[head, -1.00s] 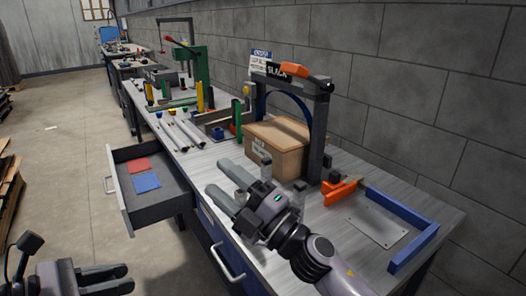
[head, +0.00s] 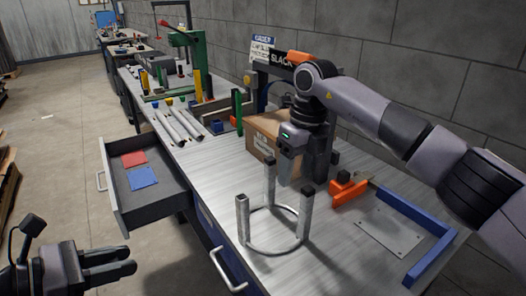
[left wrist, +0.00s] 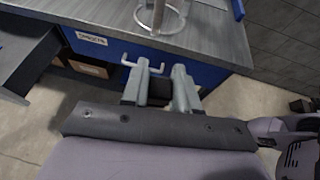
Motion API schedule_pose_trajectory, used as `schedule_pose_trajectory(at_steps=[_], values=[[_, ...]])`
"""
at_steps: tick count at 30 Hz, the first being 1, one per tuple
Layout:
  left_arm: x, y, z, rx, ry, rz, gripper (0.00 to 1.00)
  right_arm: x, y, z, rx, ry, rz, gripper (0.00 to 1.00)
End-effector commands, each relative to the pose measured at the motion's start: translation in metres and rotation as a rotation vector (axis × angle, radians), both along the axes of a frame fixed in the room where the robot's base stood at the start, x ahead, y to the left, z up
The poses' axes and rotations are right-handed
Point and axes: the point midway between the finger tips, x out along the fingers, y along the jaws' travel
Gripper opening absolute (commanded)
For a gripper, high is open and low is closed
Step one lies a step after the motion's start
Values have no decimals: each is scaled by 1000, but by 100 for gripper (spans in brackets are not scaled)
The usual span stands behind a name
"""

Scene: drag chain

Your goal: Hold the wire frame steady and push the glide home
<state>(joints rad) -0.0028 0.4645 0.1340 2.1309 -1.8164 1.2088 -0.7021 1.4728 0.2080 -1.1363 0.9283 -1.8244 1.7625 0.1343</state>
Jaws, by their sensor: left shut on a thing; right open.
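The wire frame (head: 277,246) stands on the near part of the bench, its grey ring down and its legs pointing up. The leg tips look dark. Its ring and a leg also show in the left wrist view (left wrist: 160,25). My right gripper (head: 288,177) points down just behind the frame, in front of the cardboard box; it looks clear of the legs. My left gripper (head: 125,262) is off the bench at lower left, away from the frame. In the left wrist view its fingers close around a small dark piece (left wrist: 158,92); whether this is the glide I cannot tell.
An open drawer (head: 160,202) with a red and a blue pad juts out left. A cardboard box (head: 261,140) and a dark press frame stand behind my right gripper. Orange and blue fixtures (head: 425,222) lie at right. A drawer handle (head: 226,272) sticks out below the bench edge.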

Motion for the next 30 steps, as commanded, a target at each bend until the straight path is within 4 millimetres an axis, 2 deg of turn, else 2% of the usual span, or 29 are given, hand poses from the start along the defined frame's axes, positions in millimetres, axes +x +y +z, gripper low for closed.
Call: schedule_pose_trajectory(at_steps=[2, 5, 11, 16, 20, 30], values=[[0, 0, 0, 0, 0, 0, 1, 2, -16, 10, -63, 6, -27, 56], [0, 0, 0, 0, 0, 0, 1, 2, -26, 15, -103, 10, -43, 56], [0, -1, 0, 0, 0, 0, 1, 2, -28, 16, -111, 13, -47, 56], [11, -11, 7, -1, -4, -12, 1, 2, -28, 16, -109, 13, -46, 56], [28, -30, 18, 2, -7, -33, 1, 2, -27, 16, -109, 13, -46, 56], [76, -99, 58, 2, -6, -108, 1, 2, -27, 16, -108, 13, -45, 56]])
